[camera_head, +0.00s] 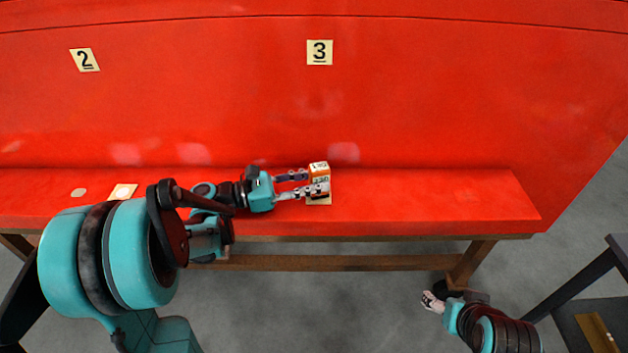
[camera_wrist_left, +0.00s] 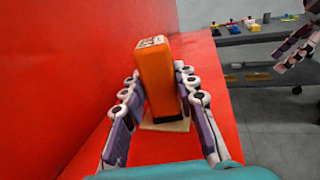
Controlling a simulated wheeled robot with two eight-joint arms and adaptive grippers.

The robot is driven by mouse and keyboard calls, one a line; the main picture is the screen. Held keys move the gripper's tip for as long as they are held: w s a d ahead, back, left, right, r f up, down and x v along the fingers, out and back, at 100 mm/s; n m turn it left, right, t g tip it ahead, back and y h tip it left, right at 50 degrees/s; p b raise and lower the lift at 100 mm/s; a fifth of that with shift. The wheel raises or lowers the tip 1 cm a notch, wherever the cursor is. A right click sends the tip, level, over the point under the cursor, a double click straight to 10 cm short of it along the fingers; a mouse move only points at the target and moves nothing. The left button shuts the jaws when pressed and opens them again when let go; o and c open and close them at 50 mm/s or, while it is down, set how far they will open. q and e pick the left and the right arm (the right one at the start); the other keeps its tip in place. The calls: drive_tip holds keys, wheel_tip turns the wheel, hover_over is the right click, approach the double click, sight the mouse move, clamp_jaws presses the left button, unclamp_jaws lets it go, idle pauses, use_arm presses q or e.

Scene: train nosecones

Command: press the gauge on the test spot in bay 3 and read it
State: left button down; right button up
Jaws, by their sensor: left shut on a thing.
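The gauge (camera_head: 319,169) is an orange block with a pale, marked top; it also shows in the left wrist view (camera_wrist_left: 157,80). My left gripper (camera_head: 312,182) is shut on it, one finger on each side. The gauge is roughly upright over a cream square pad (camera_head: 318,201), on the red ledge below the label 3 (camera_head: 319,52). I cannot tell whether its base touches the pad, and its marks are too small to read. My right gripper (camera_head: 432,302) is low at the right, away from the ledge; its fingers look apart and empty in the left wrist view (camera_wrist_left: 290,48).
A red wall rises behind the ledge (camera_head: 430,195). The ledge right of the gauge is clear. A grey shelf (camera_wrist_left: 250,35) with small coloured items stands beyond.

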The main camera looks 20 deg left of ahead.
sight(314, 168)
use_arm(q)
wheel_tip(314, 168, up, 7)
drive_tip(key=p, duration=0.5)
drive_tip(key=shift+p, duration=0.35)
drive_tip(key=shift+f, duration=0.1)
idle(0.9)
